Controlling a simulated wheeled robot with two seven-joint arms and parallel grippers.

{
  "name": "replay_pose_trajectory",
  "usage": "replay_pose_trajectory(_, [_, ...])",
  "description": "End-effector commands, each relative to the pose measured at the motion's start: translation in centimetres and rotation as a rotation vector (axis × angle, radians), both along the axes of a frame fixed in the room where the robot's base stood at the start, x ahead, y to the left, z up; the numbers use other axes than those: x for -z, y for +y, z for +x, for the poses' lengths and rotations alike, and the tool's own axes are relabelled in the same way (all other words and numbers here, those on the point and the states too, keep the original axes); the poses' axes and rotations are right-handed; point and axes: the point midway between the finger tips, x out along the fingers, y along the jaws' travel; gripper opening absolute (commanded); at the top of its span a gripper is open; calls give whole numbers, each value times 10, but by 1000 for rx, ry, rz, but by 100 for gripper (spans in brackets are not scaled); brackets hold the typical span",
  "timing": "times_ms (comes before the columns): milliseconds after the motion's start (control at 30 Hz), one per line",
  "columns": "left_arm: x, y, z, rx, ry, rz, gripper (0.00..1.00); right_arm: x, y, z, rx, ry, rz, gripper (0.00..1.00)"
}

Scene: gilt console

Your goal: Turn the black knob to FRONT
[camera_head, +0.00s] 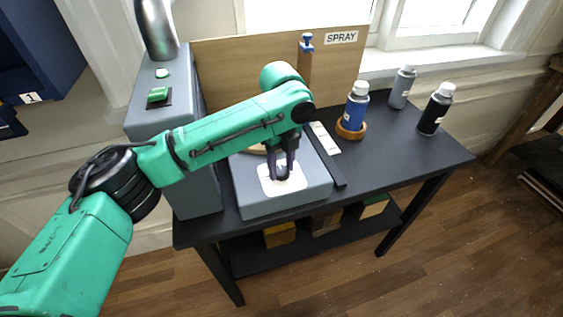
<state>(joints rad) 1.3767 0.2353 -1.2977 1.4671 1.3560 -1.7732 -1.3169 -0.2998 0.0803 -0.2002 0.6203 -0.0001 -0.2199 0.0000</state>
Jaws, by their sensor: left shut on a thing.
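My left gripper (283,172) points down over the white plate (294,187) on top of the low grey box (252,205). It is shut on a small dark thing at the plate, which I take to be the black knob. The fingers hide most of the knob, so I cannot tell which way it points. No FRONT lettering can be read on the plate. My right gripper is not in view.
The black table (400,160) holds a blue bottle (355,107) in a wooden ring (350,131), a grey bottle (402,88) and a black bottle (434,110). A wooden panel (235,55) with a SPRAY label (341,38) stands behind. A tall grey box (150,113) stands left.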

Motion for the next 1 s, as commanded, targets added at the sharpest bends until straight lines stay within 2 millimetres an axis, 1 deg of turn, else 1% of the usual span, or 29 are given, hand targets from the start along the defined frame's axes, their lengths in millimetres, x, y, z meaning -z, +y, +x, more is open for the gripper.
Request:
replay_pose_trajectory(33, [-6,0,0,-22,1,0,0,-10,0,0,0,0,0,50])
replay_pose_trajectory(67, [-6,0,0,-39,2,0,0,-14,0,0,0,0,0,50])
replay_pose_trajectory(267, [-9,0,0,-188,2,1,0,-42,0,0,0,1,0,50])
replay_pose_trajectory(500, [-9,0,0,-412,2,2,0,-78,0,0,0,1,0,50])
replay_pose_trajectory(700, [-9,0,0,-604,1,1,0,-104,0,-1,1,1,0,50])
replay_pose_trajectory(1000, [-8,0,0,-889,-1,0,0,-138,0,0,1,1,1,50])
